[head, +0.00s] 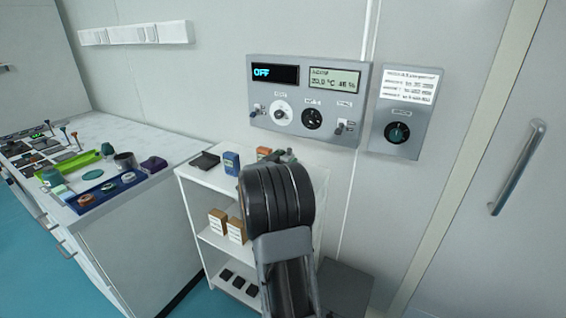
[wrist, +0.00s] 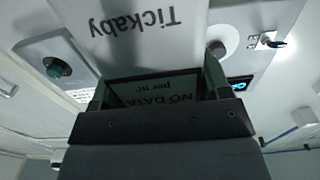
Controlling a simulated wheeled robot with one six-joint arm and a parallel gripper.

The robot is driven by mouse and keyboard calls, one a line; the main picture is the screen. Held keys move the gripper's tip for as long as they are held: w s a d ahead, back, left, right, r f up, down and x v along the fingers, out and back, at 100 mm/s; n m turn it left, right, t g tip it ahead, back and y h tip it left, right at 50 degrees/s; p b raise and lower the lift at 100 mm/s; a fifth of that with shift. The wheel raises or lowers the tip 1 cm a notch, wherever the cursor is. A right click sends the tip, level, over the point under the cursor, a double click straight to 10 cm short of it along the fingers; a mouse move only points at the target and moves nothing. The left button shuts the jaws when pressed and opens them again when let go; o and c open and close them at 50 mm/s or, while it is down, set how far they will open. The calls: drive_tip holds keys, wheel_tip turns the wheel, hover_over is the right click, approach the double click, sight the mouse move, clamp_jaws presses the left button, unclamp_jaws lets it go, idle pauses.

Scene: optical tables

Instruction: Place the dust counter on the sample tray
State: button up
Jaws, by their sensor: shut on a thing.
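My gripper (wrist: 157,84) is shut on the dust counter (wrist: 150,30), a pale boxy device marked "Tickaby", upside down in the wrist view. Its dark screen reads "NO DATA" between the two fingers. In the head view my black arm hides the dust counter and most of the gripper, in front of the white shelf unit. On the white bench at left, a dark blue tray (head: 78,209) holds a few small round items, and a bright green tray (head: 58,169) lies behind it. I cannot tell which is the sample tray.
The white shelf unit (head: 196,178) carries a blue box (head: 231,163), a black item (head: 204,161) and small cartons (head: 217,221). A control panel (head: 308,100) hangs on the wall above. A purple item (head: 154,164) and a dark cup (head: 125,160) stand near the blue tray.

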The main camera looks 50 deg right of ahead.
drive_tip(key=shift+f, duration=0.1)
drive_tip(key=o, duration=1.2)
drive_tip(key=shift+o, duration=0.2)
